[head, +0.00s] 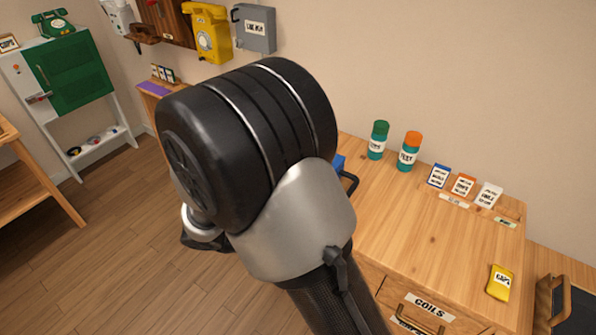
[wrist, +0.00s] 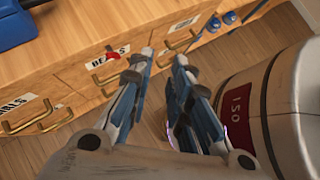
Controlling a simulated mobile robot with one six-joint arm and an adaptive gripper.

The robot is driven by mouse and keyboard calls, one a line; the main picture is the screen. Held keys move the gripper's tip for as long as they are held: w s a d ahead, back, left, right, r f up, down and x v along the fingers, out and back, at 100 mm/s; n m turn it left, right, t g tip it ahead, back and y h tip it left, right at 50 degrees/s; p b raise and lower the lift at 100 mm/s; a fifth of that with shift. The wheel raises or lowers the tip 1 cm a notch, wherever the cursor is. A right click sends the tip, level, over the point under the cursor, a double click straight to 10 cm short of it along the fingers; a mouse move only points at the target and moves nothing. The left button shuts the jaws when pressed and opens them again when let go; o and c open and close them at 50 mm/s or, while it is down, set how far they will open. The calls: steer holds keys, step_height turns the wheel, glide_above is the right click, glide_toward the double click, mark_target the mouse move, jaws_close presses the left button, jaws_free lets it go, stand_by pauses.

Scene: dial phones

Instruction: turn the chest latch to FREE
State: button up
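The wooden drawer chest (head: 455,215) stands at the right in the head view, with a COILS label (head: 430,305) on its front. In the wrist view, its front (wrist: 75,70) shows brass handles and a BELLS label (wrist: 108,52) with a small red piece over it. I cannot tell whether that red piece is the latch, and no FREE marking is readable. My gripper (wrist: 163,55) points toward the chest front, its two blue-grey fingers apart with nothing between them. The tips are just right of the BELLS label; contact is unclear. My arm hides the gripper in the head view.
Green-capped (head: 378,140) and orange-capped (head: 410,151) canisters, small cards and a yellow CAPS packet (head: 499,283) sit on the chest top. Blue knobs (wrist: 230,17) show on its front. A yellow wall phone (head: 207,33) hangs behind. The floor at left is clear.

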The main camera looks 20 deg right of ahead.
steer(key=w+a+f+n+t+h, duration=0.1)
steer(key=a+f+n+t+h, duration=0.15)
steer(key=f+n, duration=0.55)
steer(key=w+a+f+n+t+h, duration=0.15)
steer(key=f+n+t, duration=0.35)
steer(key=f, duration=0.5)
steer(key=shift+n+g, duration=0.45)
steer(key=shift+n, duration=0.25)
steer(key=b+x, duration=0.1)
steer(key=x, duration=0.5)
steer(key=b+x, duration=0.1)
steer(key=x, duration=0.5)
steer(key=b+x, duration=0.1)
steer(key=x, duration=0.4)
steer(key=shift+s+d+r, duration=0.15)
steer(key=shift+d+r, duration=0.05)
steer(key=shift+d, duration=0.35)
steer(key=shift+c, duration=0.5)
jaws_close()
